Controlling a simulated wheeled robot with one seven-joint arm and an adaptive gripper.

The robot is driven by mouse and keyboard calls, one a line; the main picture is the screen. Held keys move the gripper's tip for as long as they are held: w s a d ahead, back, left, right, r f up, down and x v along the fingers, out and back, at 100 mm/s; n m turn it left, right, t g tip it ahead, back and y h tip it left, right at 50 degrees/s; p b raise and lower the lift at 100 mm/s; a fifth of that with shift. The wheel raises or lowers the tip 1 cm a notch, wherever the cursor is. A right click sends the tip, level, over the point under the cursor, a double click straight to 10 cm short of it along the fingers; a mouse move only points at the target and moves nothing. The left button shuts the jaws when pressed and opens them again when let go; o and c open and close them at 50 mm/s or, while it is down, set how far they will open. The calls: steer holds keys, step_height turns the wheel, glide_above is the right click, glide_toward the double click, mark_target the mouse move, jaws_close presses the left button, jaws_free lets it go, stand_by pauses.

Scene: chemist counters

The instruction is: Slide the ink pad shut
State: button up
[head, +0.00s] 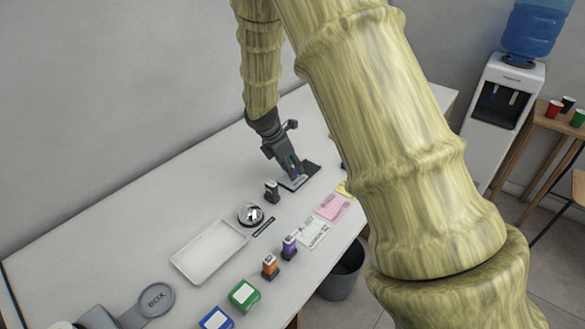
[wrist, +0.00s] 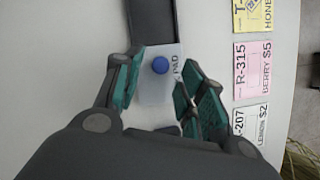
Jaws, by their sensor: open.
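The ink pad shows in the wrist view as a dark base (wrist: 153,20) with a pale sliding lid (wrist: 152,90) marked "PAD" that carries a round blue knob (wrist: 160,66). The dark part lies uncovered beyond the lid. In the head view the ink pad (head: 312,168) lies flat on the counter, partly hidden by my gripper (head: 294,172). My gripper points down at the lid. In the wrist view its open green-padded fingers (wrist: 163,68) stand on either side of the knob, with gaps, and hold nothing.
Price cards (wrist: 252,70) lie right of the pad in the wrist view. In the head view a black stamp (head: 271,191), a bell (head: 250,214), a white tray (head: 209,250) and an orange stamp (head: 269,266) stand nearer. A bin (head: 343,272) stands below the counter edge.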

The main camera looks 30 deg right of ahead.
steer(key=v, duration=1)
steer(key=shift+a+r, duration=0.2)
steer(key=shift+r, duration=0.15)
steer(key=shift+r, duration=0.1)
